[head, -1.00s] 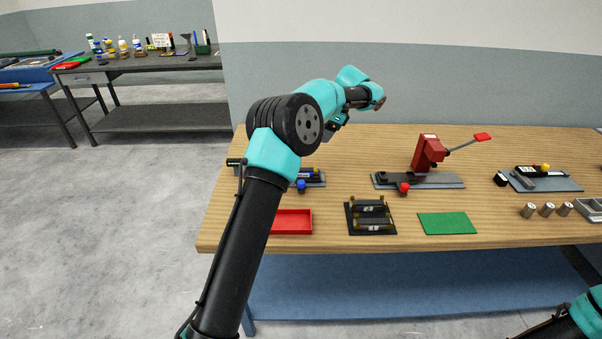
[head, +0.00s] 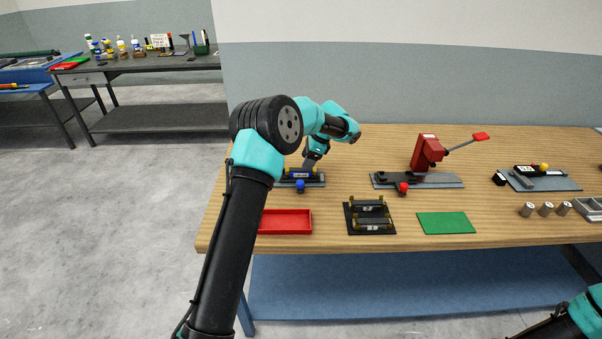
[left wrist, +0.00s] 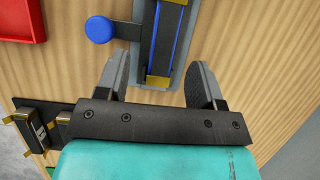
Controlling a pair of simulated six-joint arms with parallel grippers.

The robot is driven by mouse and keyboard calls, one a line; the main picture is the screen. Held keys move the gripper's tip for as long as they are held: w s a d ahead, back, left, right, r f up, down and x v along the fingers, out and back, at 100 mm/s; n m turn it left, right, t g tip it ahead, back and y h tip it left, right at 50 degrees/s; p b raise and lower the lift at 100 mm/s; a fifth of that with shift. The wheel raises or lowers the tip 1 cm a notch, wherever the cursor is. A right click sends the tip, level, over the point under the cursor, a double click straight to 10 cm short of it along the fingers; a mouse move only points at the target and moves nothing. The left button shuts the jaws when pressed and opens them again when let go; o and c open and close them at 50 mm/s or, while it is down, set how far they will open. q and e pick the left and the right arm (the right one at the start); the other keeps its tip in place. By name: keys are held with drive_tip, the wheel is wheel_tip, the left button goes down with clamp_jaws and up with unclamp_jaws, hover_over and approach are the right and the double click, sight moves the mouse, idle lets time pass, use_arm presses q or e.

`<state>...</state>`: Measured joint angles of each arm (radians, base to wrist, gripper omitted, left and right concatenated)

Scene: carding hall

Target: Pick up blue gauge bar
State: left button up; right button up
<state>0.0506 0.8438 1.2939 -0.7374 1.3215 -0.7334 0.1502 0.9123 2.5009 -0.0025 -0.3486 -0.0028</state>
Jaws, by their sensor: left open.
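The blue gauge bar (head: 301,174) lies in a grey fixture (head: 318,182) at the left of the wooden table, with a blue knob (head: 300,186) in front. In the left wrist view the bar (left wrist: 176,42) runs up the picture, with a brass-coloured piece at its near end. My left gripper (head: 308,165) is at the bar in the head view. In the left wrist view my left gripper (left wrist: 160,76) is open, its fingers on either side of the bar's near end. Nothing is between them that I can tell is gripped. My right gripper is out of view.
A red tray (head: 286,221), a black rack (head: 370,218) and a green mat (head: 447,223) lie along the front. A red lever press (head: 428,152) stands mid-table. Several metal cylinders (head: 546,209) and another fixture (head: 545,180) are at the right.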

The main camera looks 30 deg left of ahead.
sight(301, 172)
use_arm(q)
drive_tip(key=shift+f, duration=0.1)
drive_tip(key=shift+w+x, duration=0.2)
drive_tip(key=shift+x, duration=2.3)
drive_tip(key=shift+a, duration=0.1)
drive_tip(key=shift+c, duration=0.3)
clamp_jaws()
